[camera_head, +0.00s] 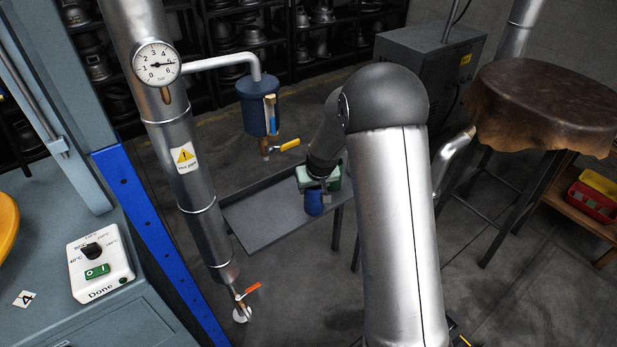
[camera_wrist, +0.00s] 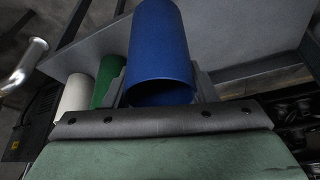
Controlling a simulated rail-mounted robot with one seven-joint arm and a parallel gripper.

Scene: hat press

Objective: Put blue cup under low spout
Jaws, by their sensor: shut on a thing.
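The blue cup (camera_head: 313,203) is in my gripper (camera_head: 322,190), at the right end of the grey tray in the head view. It fills the upper middle of the wrist view (camera_wrist: 160,45), with grey fingers on both sides of it. I cannot tell whether the cup touches the tray. The low spout (camera_head: 241,303), with an orange handle, is at the bottom of the steel pipe at lower left, well away from the cup. A higher spout (camera_head: 266,148) with a yellow handle hangs below a blue canister (camera_head: 257,104).
The grey tray (camera_head: 265,222) stands on legs behind my arm. A green cup (camera_wrist: 106,80) and a white cup (camera_wrist: 75,93) show beside the blue one. The steel pipe (camera_head: 186,170) stands between the tray and the blue press frame (camera_head: 150,235). A leather-topped stool (camera_head: 545,105) is at right.

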